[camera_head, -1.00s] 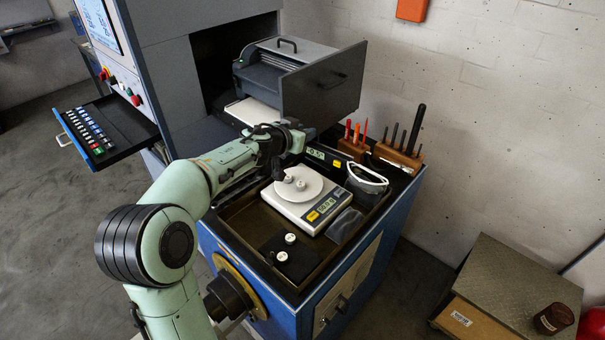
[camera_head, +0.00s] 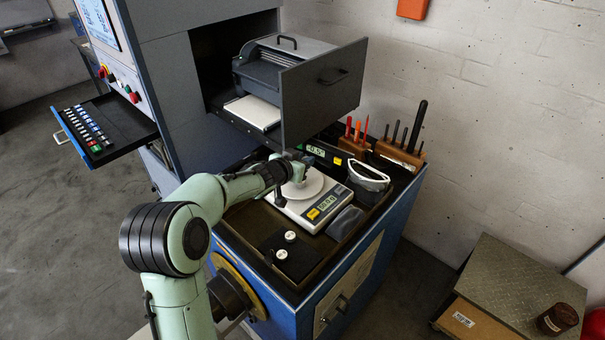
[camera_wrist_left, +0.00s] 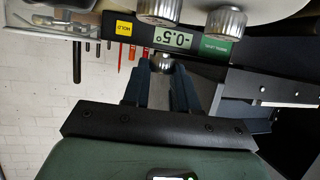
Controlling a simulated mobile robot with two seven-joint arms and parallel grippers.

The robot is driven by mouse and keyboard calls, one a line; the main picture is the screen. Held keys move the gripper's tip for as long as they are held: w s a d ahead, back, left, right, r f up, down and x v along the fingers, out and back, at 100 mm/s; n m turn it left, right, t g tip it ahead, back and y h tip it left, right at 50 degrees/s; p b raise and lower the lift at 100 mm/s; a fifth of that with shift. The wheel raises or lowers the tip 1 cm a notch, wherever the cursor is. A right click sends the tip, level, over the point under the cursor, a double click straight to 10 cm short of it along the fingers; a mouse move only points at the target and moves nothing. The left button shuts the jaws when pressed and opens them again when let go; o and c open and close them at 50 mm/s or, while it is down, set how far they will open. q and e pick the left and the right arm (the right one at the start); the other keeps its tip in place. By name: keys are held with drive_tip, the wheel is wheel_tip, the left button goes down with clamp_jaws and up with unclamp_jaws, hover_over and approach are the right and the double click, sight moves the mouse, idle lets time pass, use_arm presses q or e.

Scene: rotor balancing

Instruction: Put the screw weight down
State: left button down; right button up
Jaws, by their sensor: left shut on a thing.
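My left gripper (camera_head: 303,163) is over the far part of the white round plate (camera_head: 312,190) of the scale (camera_head: 318,212). In the left wrist view, which is upside down, its two dark fingers (camera_wrist_left: 163,70) are shut on a small silver screw weight (camera_wrist_left: 165,62). I cannot tell whether the held weight touches anything below. The gripper hides part of the plate in the head view. My right gripper is not in view.
Two white-topped weights (camera_head: 290,236) (camera_head: 282,254) sit on a black pad (camera_head: 297,262) in the tray. An angle gauge (camera_head: 316,151) reads -0.5° behind the plate. An open grey drawer (camera_head: 325,95) overhangs behind.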

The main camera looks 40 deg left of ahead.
use_arm(q)
wheel_tip(320, 180, down, 3)
drive_tip(key=shift+f+b, duration=0.1)
drive_tip(key=shift+b, duration=0.2)
drive_tip(key=shift+f, duration=0.35)
drive_tip(key=shift+s, duration=0.15)
drive_tip(key=shift+w, duration=0.25)
drive_tip(key=shift+f, duration=0.15)
drive_tip(key=c, duration=0.9)
unclamp_jaws()
drive_tip(key=shift+s, duration=0.1)
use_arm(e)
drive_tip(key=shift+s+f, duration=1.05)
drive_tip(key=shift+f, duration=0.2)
